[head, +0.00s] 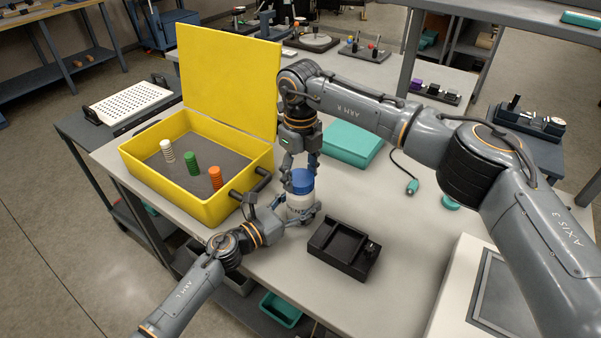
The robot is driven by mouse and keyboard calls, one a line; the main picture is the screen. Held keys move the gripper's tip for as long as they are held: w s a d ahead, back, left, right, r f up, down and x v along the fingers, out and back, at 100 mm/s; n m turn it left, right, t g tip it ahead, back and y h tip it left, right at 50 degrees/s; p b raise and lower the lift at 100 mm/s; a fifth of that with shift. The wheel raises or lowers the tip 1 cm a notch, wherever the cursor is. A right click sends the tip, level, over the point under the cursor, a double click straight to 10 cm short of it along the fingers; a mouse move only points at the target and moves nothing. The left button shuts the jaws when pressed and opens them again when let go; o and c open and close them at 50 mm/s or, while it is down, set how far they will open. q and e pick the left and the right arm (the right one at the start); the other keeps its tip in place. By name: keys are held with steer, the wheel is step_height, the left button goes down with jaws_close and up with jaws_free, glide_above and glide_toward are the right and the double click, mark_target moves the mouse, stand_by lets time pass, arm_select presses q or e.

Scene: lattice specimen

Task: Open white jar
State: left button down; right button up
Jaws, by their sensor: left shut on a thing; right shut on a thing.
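The white jar (299,202) stands near the middle of the table, to the right of the yellow case, with a blue lid (301,182) on top. My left gripper (302,215) comes in low from the left and is shut on the jar's body. My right gripper (300,174) reaches down from above and is shut on the blue lid. Its fingers sit on either side of the lid. The lid is on the jar, and I cannot tell whether there is a gap between them. The fingers hide parts of both.
An open yellow case (190,203) holds white, green and orange ribbed pieces. A black tray (343,249) lies in front, right of the jar. A teal case (352,143) lies behind, and a cable with a teal end (412,187) lies to the right.

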steer(key=n, duration=0.5)
steer(key=shift+n, duration=0.4)
steer(key=n, duration=0.3)
steer(key=shift+n, duration=0.3)
steer(key=n, duration=0.3)
steer(key=shift+n, duration=0.4)
steer(key=n, duration=1.2)
steer(key=shift+r, duration=0.2)
steer(key=shift+r, duration=1)
